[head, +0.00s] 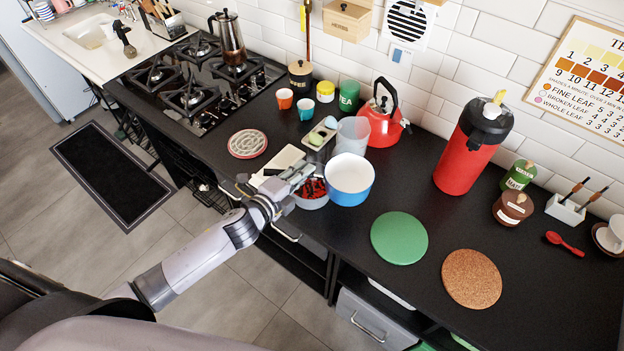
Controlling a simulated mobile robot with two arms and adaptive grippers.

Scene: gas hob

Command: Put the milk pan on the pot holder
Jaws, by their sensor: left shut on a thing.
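The milk pan (350,181), blue outside and white inside, is over the black worktop just right of my left gripper. My left gripper (304,175) is shut at the pan's left side, where the handle is; its fingers hide most of the handle. I cannot tell whether the pan's base touches the worktop. Several round flat pads lie on the worktop: a green one (399,238) and a cork one (471,279) to the right of the pan, and a grey patterned one with a red rim (248,143) to the left. Which is the pot holder is not clear. My right gripper is not in view.
A bowl with red things (312,196) sits under my left gripper. A translucent jug (351,136) and a red kettle (383,121) stand behind the pan. A red flask (471,150) stands behind the green pad. The worktop around the green and cork pads is mostly clear.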

